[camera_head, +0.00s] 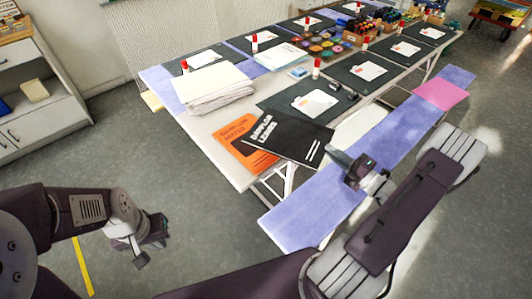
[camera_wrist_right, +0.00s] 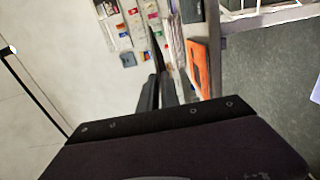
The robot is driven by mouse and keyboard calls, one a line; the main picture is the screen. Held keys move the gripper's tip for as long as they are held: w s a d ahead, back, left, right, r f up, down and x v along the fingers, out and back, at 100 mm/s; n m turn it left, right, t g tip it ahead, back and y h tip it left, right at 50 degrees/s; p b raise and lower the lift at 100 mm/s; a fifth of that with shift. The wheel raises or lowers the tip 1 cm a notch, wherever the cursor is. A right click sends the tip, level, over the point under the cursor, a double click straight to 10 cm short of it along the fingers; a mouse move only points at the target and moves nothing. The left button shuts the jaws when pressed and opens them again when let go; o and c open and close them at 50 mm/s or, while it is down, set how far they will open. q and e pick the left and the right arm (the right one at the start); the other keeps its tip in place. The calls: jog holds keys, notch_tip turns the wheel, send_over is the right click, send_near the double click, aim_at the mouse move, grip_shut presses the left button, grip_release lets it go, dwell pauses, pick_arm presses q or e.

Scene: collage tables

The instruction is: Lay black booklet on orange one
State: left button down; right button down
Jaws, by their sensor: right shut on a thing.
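My right gripper (camera_head: 335,153) is shut on the black booklet's right edge. In the wrist view the black booklet (camera_wrist_right: 156,48) is a thin dark sheet, nearly edge-on, running out from the fingers; it appears raised. My left gripper (camera_head: 150,243) is away from the table over the floor; its opening is unclear.
A folded cream cloth stack (camera_head: 212,86) stands behind the orange booklet. A dark mat with a white card (camera_head: 315,103) and a glue stick (camera_head: 316,68) are beyond the black booklet. A purple bench (camera_head: 300,212) runs along the near side of the table.

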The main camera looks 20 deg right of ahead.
jog(key=w+a+f+b, duration=0.2)
jog(key=w+a+f, duration=0.5)
jog(key=f, duration=0.3)
jog(key=shift+w+a+f+b, duration=0.25)
jog(key=shift+a+b, duration=0.15)
jog(key=shift+a, duration=0.15)
jog(key=c, duration=1.6)
grip_release()
jog(key=shift+f, duration=0.15)
